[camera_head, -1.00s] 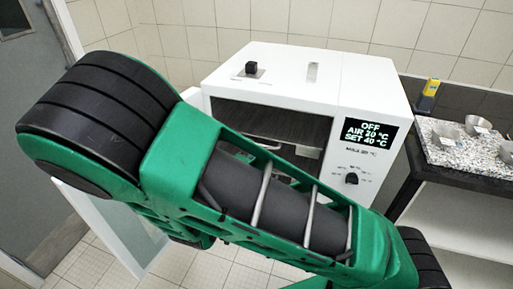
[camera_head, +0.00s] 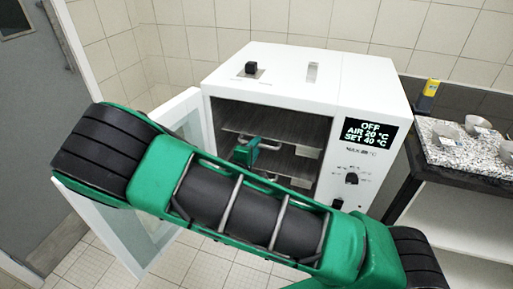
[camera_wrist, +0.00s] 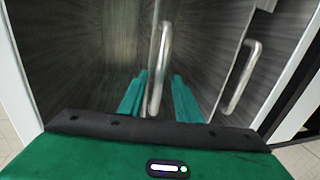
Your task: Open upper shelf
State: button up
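The white cabinet (camera_head: 365,105) stands with its door (camera_head: 192,118) swung open to the left. Inside are an upper shelf (camera_head: 285,140) and a lower shelf, both pushed in. My gripper (camera_head: 255,150) is inside the cabinet mouth, at the upper shelf's metal handle (camera_head: 272,146). In the wrist view, my two green fingers (camera_wrist: 158,92) are apart, one on each side of a metal handle (camera_wrist: 164,55). Small gaps show between fingers and handle. The lower handle is partly hidden by my arm in the head view; a second handle (camera_wrist: 240,78) shows at the right in the wrist view.
My arm crosses the front of the cabinet.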

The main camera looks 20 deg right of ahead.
jog(key=shift+w+d, duration=0.2)
jog(key=shift+w, duration=0.05)
